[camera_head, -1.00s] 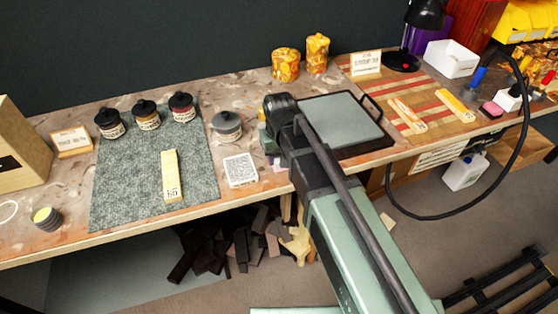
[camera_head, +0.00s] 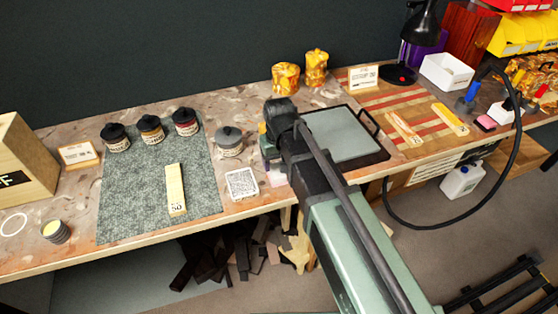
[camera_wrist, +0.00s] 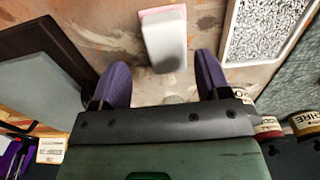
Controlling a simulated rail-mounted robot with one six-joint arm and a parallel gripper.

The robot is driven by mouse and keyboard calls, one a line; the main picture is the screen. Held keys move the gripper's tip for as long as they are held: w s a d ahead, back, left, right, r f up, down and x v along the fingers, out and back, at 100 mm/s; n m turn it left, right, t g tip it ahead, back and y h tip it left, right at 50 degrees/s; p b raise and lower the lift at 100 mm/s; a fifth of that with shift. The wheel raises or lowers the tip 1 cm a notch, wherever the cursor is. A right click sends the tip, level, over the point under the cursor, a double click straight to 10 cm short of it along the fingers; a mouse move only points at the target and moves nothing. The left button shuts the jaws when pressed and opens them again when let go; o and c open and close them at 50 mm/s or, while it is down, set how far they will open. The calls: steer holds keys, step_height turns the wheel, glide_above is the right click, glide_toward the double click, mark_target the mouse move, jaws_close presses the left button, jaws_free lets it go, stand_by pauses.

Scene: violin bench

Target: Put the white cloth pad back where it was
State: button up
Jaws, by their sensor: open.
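A white block-like pad (camera_wrist: 166,42) with a pink edge lies on the bench in the wrist view, just beyond and between my fingertips. In the head view a pale pinkish patch of it (camera_head: 276,178) shows beside my gripper, mostly hidden by the arm. My gripper (camera_wrist: 163,68) has two purple fingers spread apart, with nothing held. Bench surface shows between the fingers and the pad's sides.
The dark tray with a grey plate (camera_head: 341,134) is close on the right. A grey mat (camera_head: 135,205) holds a pale yellow labelled strip (camera_head: 175,190). The bench's front edge is near.

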step_height(320, 180, up, 8)
steer(key=p, duration=0.6)
steer(key=s+d+m, duration=0.1)
steer(key=s+d, duration=0.4)
steer(key=d, duration=0.3)
steer(key=s+d+m, duration=0.2)
steer(key=s+d, duration=0.3)
steer(key=d, duration=0.3)
steer(key=shift+s+d+m, duration=0.15)
steer(key=shift+s+m, duration=0.05)
steer(key=shift+m, duration=0.1)
